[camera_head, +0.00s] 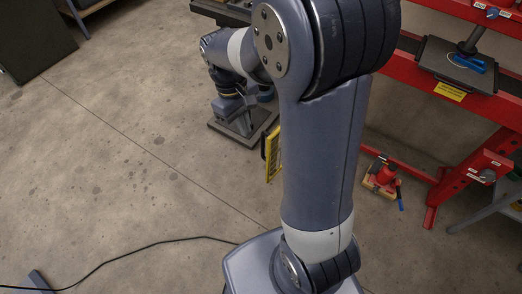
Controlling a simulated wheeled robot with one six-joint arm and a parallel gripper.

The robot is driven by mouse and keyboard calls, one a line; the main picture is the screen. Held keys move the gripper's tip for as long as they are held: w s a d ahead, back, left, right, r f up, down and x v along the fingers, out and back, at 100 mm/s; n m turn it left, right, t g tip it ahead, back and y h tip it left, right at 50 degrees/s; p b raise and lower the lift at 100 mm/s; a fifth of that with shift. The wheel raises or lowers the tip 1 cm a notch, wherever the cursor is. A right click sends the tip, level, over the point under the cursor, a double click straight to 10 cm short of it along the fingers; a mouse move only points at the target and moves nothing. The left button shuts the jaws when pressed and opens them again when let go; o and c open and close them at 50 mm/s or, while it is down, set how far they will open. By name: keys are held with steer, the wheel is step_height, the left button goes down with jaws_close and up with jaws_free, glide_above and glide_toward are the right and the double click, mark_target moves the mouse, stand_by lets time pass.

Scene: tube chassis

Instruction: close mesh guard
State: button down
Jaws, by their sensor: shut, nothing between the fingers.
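A yellow-edged panel (272,154), which looks like the mesh guard, stands upright just left of my arm's thick link. Part of it is hidden behind that link, and I cannot tell its mesh or how far it is swung. My arm reaches up through the middle of the view, and its wrist hangs down at the upper left. My gripper (243,124) is below the wrist, small and hard to make out, over a dark plate (260,117). It is shut and empty, to the left of and above the yellow panel in the picture, apart from it.
A red steel frame (440,130) with a dark plate and blue-handled tool fills the right side. A black cable (130,252) crosses the floor at lower left. The concrete floor (120,150) at left is mostly clear.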

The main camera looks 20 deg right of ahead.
steer(key=s+d+f+p, duration=0.1)
steer(key=s+d+f, duration=0.1)
steer(key=s+f, duration=0.3)
steer(key=shift+d+f, duration=0.3)
steer(key=shift+f, duration=0.4)
